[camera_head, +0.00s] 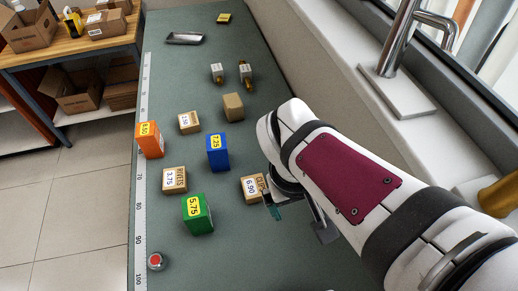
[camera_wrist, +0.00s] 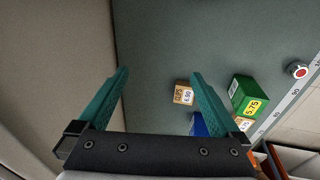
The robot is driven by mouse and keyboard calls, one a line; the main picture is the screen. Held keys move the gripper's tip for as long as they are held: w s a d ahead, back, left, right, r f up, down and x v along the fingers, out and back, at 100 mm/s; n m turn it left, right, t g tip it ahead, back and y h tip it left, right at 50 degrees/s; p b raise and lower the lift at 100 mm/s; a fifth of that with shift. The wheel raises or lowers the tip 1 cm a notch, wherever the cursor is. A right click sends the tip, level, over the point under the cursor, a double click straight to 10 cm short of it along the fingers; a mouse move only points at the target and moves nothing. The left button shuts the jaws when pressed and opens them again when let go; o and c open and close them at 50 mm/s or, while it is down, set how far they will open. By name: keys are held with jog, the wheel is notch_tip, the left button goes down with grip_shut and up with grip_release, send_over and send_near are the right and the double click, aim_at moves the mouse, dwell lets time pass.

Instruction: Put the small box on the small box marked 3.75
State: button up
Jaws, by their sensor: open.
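The box marked 3.75 (camera_head: 174,180) is a small cardboard box on the green bench top, left of centre. In the wrist view it shows partly (camera_wrist: 243,123), beyond the right finger. A small cardboard box with no marking in sight (camera_head: 233,107) stands farther back. Other small cardboard boxes are marked 6.90 (camera_head: 251,189) and, it seems, 2.50 (camera_head: 188,122). Which one the task's other small box is, I cannot tell. My gripper (camera_wrist: 160,73) is open and empty. In the head view it is beside the 6.90 box, partly hidden by my arm.
Green 5.75 (camera_head: 197,214), blue 7.25 (camera_head: 217,152) and orange 8.50 (camera_head: 149,140) boxes stand around the 3.75 box. A red button (camera_head: 155,261) is near the front left. Brass fittings (camera_head: 245,75) and a metal tray (camera_head: 184,38) lie farther back. A wall and sill bound the right.

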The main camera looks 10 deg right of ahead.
jog(key=s+a+m+g+y, duration=0.1)
jog(key=s+a+m+y, duration=0.3)
jog(key=s+a, duration=0.3)
jog(key=shift+m, duration=0.8)
